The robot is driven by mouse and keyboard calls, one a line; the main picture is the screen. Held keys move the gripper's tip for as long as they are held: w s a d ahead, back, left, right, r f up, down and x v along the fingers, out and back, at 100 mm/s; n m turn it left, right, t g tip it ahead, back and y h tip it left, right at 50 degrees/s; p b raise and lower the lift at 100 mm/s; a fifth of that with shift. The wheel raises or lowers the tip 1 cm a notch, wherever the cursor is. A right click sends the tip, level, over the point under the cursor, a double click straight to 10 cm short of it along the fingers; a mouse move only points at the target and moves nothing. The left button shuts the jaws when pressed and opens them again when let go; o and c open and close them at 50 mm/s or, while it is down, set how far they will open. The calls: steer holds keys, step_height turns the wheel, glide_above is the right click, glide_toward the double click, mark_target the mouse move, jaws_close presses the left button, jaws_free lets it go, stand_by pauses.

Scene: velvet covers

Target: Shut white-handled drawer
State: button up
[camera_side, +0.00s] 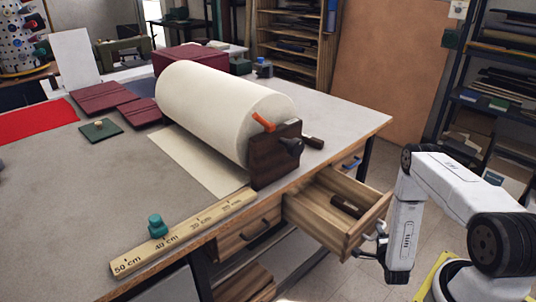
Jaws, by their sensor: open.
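A wooden drawer (325,217) stands pulled out from under the right edge of the table, and a dark brown object (346,207) lies inside it. My gripper (372,238) is open, low at the outer face of the drawer front. A small pale piece shows there, but I cannot tell whether it is the drawer's white handle or part of my gripper. I also cannot tell whether my gripper touches the drawer.
A closed drawer with a dark handle (263,232) and one with a blue handle (352,163) flank the open drawer. The table (95,190) carries a large cream roll (215,110), a wooden ruler (190,234) and a teal knob-like object (157,226). Open floor lies below the drawer.

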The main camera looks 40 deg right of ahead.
steer(key=shift+w+d, duration=0.35)
jaws_close()
stand_by(1.3)
